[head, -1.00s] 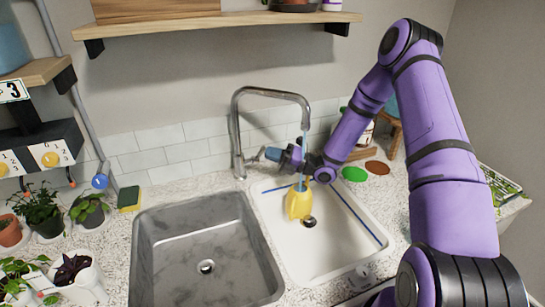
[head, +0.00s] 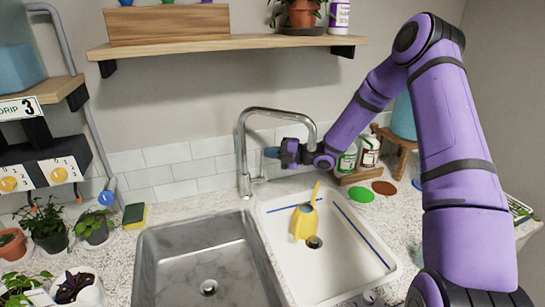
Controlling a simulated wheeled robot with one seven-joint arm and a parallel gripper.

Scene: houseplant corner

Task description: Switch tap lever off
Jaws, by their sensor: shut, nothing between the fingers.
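The chrome tap (head: 243,150) stands behind the sinks, its spout arching right over the white basin (head: 345,275). Its small side lever (head: 258,179) shows low on the right of the tap body; its exact angle is hard to read. My gripper (head: 268,153) is shut and empty, pointing left, above the lever and apart from it. A yellow watering can (head: 304,224) stands in the white basin under the spout. No water stream shows below the spout, though my wrist is close to the spout end.
A grey metal sink (head: 205,260) lies to the left. A sponge (head: 134,214) and potted plants (head: 48,228) are on the counter. Bottles (head: 369,152) and green and red discs (head: 361,194) are at right. A wooden shelf (head: 225,45) hangs above.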

